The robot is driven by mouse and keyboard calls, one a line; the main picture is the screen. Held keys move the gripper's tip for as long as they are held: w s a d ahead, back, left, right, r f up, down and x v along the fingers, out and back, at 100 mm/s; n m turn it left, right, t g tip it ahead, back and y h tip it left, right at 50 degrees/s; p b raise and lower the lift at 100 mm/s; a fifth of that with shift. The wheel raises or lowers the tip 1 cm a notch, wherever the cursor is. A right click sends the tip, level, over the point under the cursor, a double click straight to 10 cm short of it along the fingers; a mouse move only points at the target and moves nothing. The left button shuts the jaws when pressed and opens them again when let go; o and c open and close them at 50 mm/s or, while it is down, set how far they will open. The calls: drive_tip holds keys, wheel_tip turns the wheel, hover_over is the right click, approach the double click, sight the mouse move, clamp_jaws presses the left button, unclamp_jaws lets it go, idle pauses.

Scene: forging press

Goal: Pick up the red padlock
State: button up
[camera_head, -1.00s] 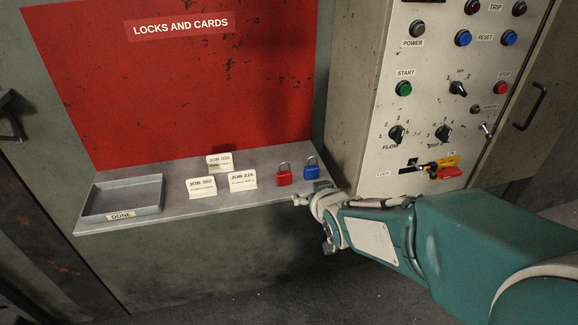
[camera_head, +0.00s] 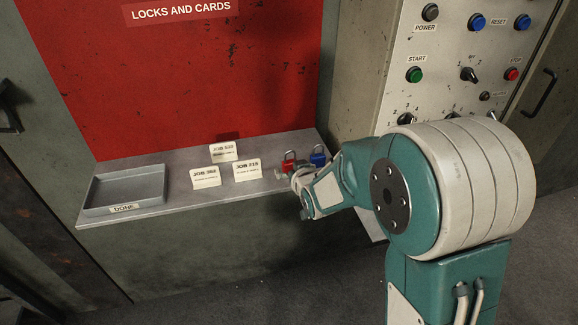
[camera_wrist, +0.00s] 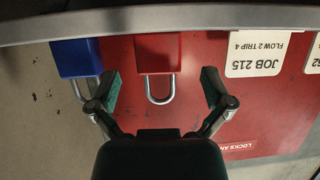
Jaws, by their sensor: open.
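The red padlock (camera_head: 288,163) stands on the shelf toward its right end, with its silver shackle up. In the wrist view the red padlock (camera_wrist: 158,58) shows upside down, its shackle pointing down between my fingers. My gripper (camera_wrist: 160,92) is open, with one finger on each side of the shackle and a gap to each. In the head view my gripper (camera_head: 297,184) is at the shelf's front edge, just in front of the red padlock and partly hiding its lower part. The blue padlock (camera_head: 318,156) stands close to its right.
The blue padlock (camera_wrist: 76,58) is close to one finger in the wrist view. Several job cards (camera_head: 247,169) stand left of the red padlock. A grey tray (camera_head: 104,209) marked DONE is at the shelf's left end. The control panel (camera_head: 446,48) rises at the right.

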sight(290, 161)
drive_tip(key=x, duration=0.2)
drive_tip(key=shift+w+a+f, duration=0.2)
drive_tip(key=shift+w, duration=0.35)
drive_tip(key=shift+d, duration=0.1)
drive_tip(key=shift+c, duration=0.3)
drive_tip(key=shift+f, duration=0.1)
drive_tip(key=c, duration=1.2)
drive_tip(key=shift+c, duration=0.2)
wheel_tip(290, 161, up, 3)
drive_tip(key=shift+f, duration=0.1)
drive_tip(key=r+v, duration=0.1)
drive_tip(key=v, duration=0.7)
drive_tip(key=w+r+v, duration=0.1)
drive_tip(key=r+v, duration=0.1)
drive_tip(key=v, duration=0.7)
drive_tip(key=shift+w+r, duration=0.3)
